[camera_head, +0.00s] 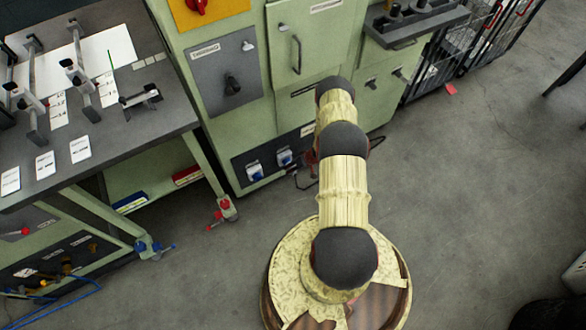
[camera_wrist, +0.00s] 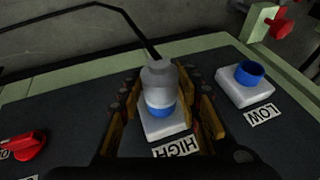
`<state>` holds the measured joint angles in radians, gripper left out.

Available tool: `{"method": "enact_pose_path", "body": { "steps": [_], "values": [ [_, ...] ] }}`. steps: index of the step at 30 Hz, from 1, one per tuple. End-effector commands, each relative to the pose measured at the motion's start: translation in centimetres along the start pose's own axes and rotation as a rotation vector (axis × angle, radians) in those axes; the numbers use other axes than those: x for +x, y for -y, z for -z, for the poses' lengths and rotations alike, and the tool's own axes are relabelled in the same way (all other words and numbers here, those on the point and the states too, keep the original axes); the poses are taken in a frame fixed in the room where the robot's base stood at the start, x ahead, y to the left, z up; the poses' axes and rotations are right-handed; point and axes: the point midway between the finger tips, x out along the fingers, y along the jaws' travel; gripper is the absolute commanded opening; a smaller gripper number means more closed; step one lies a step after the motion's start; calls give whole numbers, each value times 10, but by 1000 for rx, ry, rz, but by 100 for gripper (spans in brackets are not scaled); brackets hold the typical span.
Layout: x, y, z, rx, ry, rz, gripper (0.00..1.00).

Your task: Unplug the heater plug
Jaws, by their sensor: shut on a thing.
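The plug (camera_wrist: 160,78) is grey with a black cable running up from its top. It stands in a white socket with a blue ring (camera_wrist: 162,128), labelled HIGH; the label reads upside down in the wrist view. My gripper (camera_wrist: 163,88) has a dark, brownish finger on each side of the plug and is shut on it. The plug's lower end is in the socket's blue ring or right at it; I cannot tell how deep. In the head view my arm hides the gripper and the plug.
A second white socket with a blue ring (camera_wrist: 248,75), labelled LOW, is to the right. A red knob (camera_wrist: 24,146) is at the left. In the head view, the green cabinet (camera_head: 232,120) stands beside a workbench (camera_head: 120,165) with parts.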

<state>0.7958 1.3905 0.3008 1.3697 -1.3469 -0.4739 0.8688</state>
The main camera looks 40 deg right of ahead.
Motion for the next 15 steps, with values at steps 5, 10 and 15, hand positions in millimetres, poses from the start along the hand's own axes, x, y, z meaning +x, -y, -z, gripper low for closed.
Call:
{"method": "enact_pose_path", "body": {
  "steps": [5,10,15],
  "values": [
    [-1,0,-2,1,0,0,6],
    [-3,0,-7,2,1,0,6],
    [-5,0,-11,1,1,0,6]
  ]
}}
